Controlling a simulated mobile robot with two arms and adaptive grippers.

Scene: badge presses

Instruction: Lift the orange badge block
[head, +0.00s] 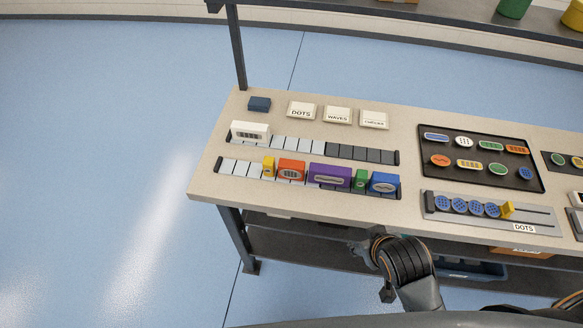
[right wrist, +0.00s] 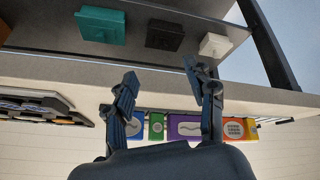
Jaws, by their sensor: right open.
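The orange badge block (head: 291,170) stands on the front rail of the table, between a small yellow block (head: 268,167) and a purple block (head: 329,178). It has a pale oval badge on its face. In the right wrist view the orange block (right wrist: 237,128) shows at the lower right, beyond a finger. My right gripper (right wrist: 160,78) is open and empty, its fingers spread apart in front of the row and clear of the orange block. In the head view it is low by the table's front edge, mostly hidden by my arm. My left gripper is not in view.
A green block (head: 360,179) and a blue block (head: 383,183) stand right of the purple one. A white block (head: 250,131) sits on the rear rail. A dark badge tray (head: 427,148) and a DOTS holder (head: 430,212) lie to the right. Shelf items show in the wrist view.

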